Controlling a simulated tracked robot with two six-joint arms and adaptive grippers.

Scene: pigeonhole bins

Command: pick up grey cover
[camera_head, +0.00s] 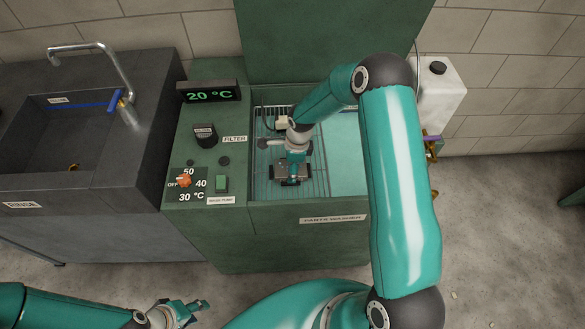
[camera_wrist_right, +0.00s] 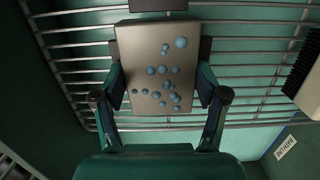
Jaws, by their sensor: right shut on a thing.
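The grey cover (camera_wrist_right: 158,60) is a flat, roughly rectangular grey piece with several blue spots on its face. It sits between the fingers of my right gripper (camera_wrist_right: 160,85), which is shut on its two sides. In the head view the right gripper (camera_head: 291,181) points down into the parts washer, over the wire rack (camera_head: 318,185). The cover is at or just above the rack; I cannot tell if it touches. My left gripper (camera_head: 190,311) is low in the head view, in front of the cabinets, open and empty.
The parts washer's green rim (camera_head: 275,204) surrounds the rack, with its raised lid (camera_head: 320,40) behind. A brush with black bristles (camera_wrist_right: 298,66) is right of the cover. A control panel (camera_head: 200,185) and dark sink (camera_head: 50,135) stand left; a white container (camera_head: 440,90) stands right.

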